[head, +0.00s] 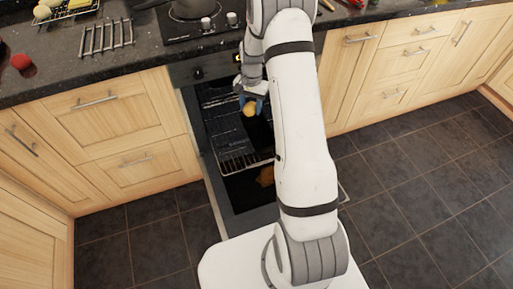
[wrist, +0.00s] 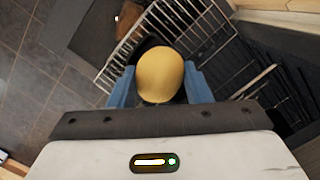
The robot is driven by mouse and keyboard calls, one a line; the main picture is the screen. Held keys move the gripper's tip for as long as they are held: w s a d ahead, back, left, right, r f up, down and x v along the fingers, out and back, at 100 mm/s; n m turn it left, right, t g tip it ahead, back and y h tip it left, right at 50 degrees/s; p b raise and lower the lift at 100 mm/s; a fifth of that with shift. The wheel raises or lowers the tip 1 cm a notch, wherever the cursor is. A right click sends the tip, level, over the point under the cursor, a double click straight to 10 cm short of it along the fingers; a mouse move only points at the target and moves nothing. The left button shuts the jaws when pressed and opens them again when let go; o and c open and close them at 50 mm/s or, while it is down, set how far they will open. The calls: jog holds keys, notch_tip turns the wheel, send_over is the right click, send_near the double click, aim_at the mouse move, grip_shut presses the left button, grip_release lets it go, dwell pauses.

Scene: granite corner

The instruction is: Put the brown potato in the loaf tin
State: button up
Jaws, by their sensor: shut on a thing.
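The potato (head: 249,108), yellow-tan and rounded, is held in my gripper (head: 251,103) in front of the open oven. The wrist view shows the potato (wrist: 160,76) between the two blue fingers of my gripper (wrist: 160,88), which are shut on it. It is above the pulled-out wire rack (wrist: 122,52). A dark shape partly hidden behind the potato in the wrist view may be the loaf tin, but I cannot tell for sure. My arm covers part of the oven in the head view.
The oven door (head: 235,208) is folded down, with an orange-brown patch or thing (head: 266,176) on it. A hob with a pot (head: 195,8) is above. A wire rack (head: 106,38) and a red round thing (head: 21,62) are on the left counter. The tiled floor is clear.

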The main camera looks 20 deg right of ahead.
aim_at(261, 143)
jog(key=w+d+f+m+b, duration=0.1)
jog(key=f+b, duration=0.3)
jog(key=f, duration=0.4)
jog(key=w+d+f+m+b, duration=0.1)
jog(key=d+f+m+b, duration=0.2)
jog(key=f, duration=0.6)
jog(key=w+d+f+m+b, duration=0.1)
jog(key=d+f+m+b, duration=0.1)
jog(key=f+b, duration=0.3)
jog(key=shift+w+f+y+b, duration=0.2)
jog(key=shift+f+y+b, duration=0.1)
jog(key=shift+f, duration=1.85)
jog(key=shift+f, duration=0.15)
jog(key=o, duration=0.7)
